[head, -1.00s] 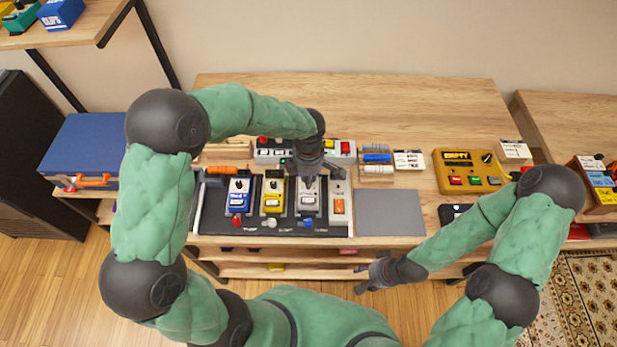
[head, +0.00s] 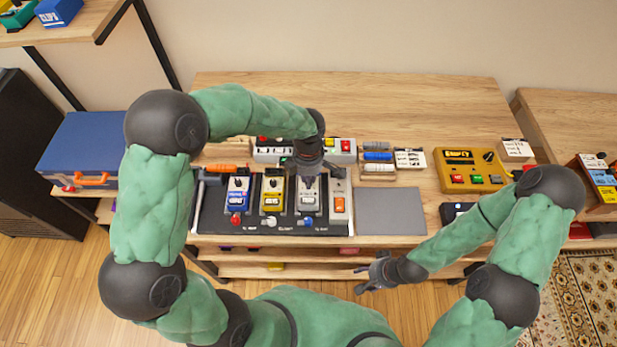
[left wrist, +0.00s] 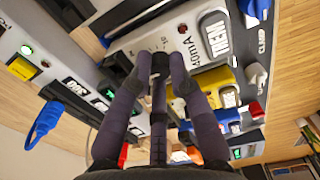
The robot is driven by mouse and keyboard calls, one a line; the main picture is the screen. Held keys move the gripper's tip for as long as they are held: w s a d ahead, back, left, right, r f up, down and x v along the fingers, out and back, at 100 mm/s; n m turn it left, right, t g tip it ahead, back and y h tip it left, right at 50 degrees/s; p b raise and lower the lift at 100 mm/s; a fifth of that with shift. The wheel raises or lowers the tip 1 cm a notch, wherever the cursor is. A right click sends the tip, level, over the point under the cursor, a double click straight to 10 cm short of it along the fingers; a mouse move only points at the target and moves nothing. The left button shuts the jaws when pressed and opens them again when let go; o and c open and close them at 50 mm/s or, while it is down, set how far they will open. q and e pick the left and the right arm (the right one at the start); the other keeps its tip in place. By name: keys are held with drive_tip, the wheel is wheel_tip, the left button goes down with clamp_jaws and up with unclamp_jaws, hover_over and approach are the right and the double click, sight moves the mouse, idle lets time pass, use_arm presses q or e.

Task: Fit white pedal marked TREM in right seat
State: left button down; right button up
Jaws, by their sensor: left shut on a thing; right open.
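The white TREM pedal (head: 308,198) is on the dark pedalboard (head: 270,226), between the yellow pedal (head: 272,196) and a pale strip with an orange switch (head: 340,204). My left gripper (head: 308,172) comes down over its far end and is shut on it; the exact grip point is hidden. In the left wrist view, the fingers (left wrist: 160,62) reach the pedal's pale top (left wrist: 180,35), its TREM label upside down. I cannot tell whether the pedal is fully down in the seat. My right gripper (head: 374,274) is open and empty in front of the table edge.
A blue pedal (head: 238,196) stands left of the yellow one. A long pale unit (head: 275,154) with coloured buttons lies behind the board. A bare grey mat (head: 390,212) is to the right, with a yellow box (head: 470,172) beyond. The table's back is clear.

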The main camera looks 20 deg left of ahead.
use_arm(q)
drive_tip(key=shift+f+b, duration=0.3)
drive_tip(key=shift+b, duration=0.4)
idle(0.8)
drive_tip(key=c, duration=1)
unclamp_jaws()
drive_tip(key=shift+o, duration=0.2)
drive_tip(key=shift+r, duration=0.15)
drive_tip(key=shift+r+p, duration=2)
drive_tip(key=shift+r, duration=1.4)
drive_tip(key=shift+f, duration=0.1)
